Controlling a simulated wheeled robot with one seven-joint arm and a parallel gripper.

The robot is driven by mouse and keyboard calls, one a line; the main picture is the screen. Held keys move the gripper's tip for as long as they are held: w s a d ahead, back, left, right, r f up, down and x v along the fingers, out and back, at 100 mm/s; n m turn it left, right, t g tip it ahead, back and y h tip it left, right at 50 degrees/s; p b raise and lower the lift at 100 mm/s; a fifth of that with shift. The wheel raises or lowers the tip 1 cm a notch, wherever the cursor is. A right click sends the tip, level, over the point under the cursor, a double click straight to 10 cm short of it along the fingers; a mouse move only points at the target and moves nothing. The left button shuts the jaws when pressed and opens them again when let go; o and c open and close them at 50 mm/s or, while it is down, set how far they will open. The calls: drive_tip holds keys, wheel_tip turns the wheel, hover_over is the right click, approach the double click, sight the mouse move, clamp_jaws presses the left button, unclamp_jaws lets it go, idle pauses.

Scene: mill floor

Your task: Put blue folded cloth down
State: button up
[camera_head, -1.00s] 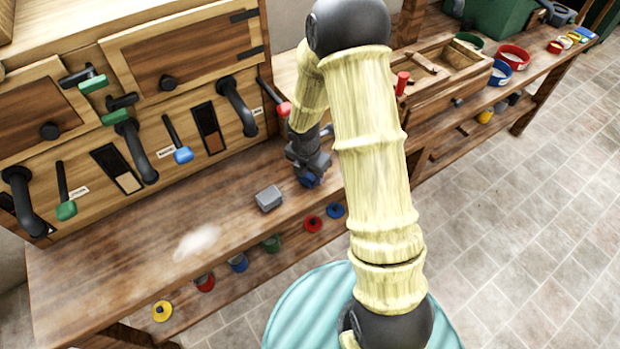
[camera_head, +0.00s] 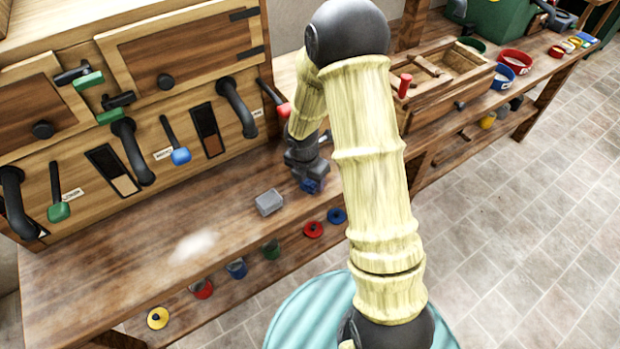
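My gripper (camera_head: 310,184) points down at the wooden bench top (camera_head: 130,245), to the right of a small grey block. A bit of blue, which looks like the blue folded cloth (camera_head: 313,186), shows at the gripper's tip, low over the bench or touching it. It is too small and too hidden by the gripper to tell whether the fingers are closed on it or whether it rests on the wood.
The grey block (camera_head: 269,202) sits close left of my gripper. A pale powdery patch (camera_head: 194,245) lies further left. A wooden cabinet with levers and spouts (camera_head: 165,85) stands behind. A wooden tray (camera_head: 440,75) and bowls (camera_head: 514,62) stand to the right.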

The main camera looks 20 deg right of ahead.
sight(309, 183)
drive_tip(key=shift+s+d+f, duration=0.2)
drive_tip(key=shift+s+f, duration=0.25)
drive_tip(key=shift+s, duration=0.15)
drive_tip(key=shift+w+r, duration=0.2)
drive_tip(key=shift+r, duration=0.3)
drive_tip(key=r, duration=0.2)
drive_tip(key=r+p, duration=0.1)
drive_tip(key=r, duration=0.2)
drive_tip(key=a+r+p, duration=0.1)
drive_tip(key=r, duration=0.1)
drive_tip(key=shift+s+r, duration=0.25)
drive_tip(key=shift+s, duration=0.05)
drive_tip(key=s+r+m, duration=0.5)
drive_tip(key=s+m, duration=0.1)
drive_tip(key=m, duration=0.7)
drive_tip(key=s+d+r+m+t+y, duration=0.1)
drive_tip(key=s+r+m, duration=0.3)
drive_tip(key=m, duration=0.9)
drive_tip(key=s, duration=0.3)
drive_tip(key=shift+s+r, duration=0.25)
drive_tip(key=shift+r, duration=0.1)
